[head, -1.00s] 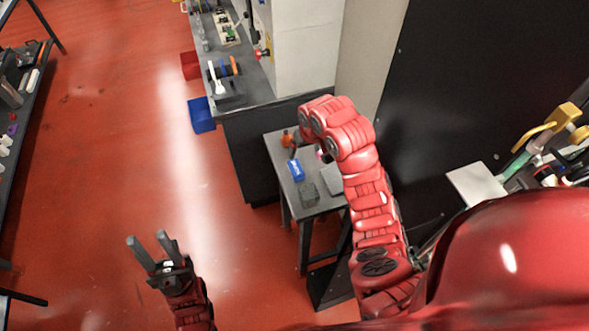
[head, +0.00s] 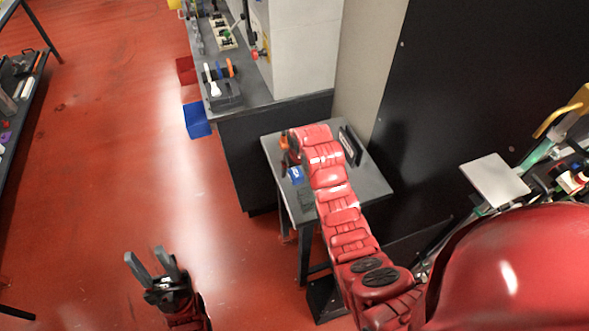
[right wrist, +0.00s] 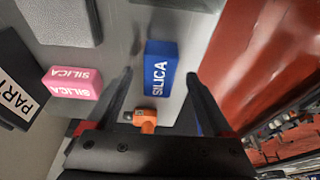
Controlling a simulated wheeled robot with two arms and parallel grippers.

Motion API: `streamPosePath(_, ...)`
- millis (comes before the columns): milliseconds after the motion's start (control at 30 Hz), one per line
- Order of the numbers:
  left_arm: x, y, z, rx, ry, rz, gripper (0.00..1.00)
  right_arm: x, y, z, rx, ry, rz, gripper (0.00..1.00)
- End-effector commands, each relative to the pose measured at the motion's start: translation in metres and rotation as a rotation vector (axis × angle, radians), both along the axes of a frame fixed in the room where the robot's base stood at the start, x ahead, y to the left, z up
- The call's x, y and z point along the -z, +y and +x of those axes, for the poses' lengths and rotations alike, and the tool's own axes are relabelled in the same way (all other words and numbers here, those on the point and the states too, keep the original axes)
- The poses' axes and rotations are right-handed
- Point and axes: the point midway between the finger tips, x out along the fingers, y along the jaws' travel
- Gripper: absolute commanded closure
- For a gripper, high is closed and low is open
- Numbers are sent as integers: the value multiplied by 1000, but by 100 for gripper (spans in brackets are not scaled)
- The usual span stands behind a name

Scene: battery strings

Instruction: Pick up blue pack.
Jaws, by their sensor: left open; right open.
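The blue pack (head: 296,174), lettered SILICA, lies on the small grey table, partly hidden by my right arm in the head view. In the right wrist view the blue pack (right wrist: 160,66) lies ahead, in line with the gap between the fingers of my right gripper (right wrist: 159,78). That gripper is open and holds nothing. I cannot tell how high its fingertips are above the table. My left gripper (head: 152,264) is open and empty over the red floor, far from the table.
A pink SILICA pack (right wrist: 72,82) lies left of the blue one. An orange object (right wrist: 146,121) shows near the right gripper's base. Blue (head: 196,120) and red bins stand by the bench.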

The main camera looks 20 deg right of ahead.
Motion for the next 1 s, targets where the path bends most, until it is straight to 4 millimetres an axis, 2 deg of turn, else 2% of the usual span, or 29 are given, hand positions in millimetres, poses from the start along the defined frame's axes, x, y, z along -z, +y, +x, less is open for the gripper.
streamPosePath(200,-9,0,0,0,1,0,56,14,0,5,1,-2,-1,15)
streamPosePath(467,-8,0,0,0,1,0,56,16,-1,6,1,-5,0,15)
streamPosePath(933,-8,0,0,0,1,0,56,16,-1,6,1,-4,0,100)
streamPosePath(1000,-8,0,0,0,1,0,56,16,-1,6,1,-4,0,100)
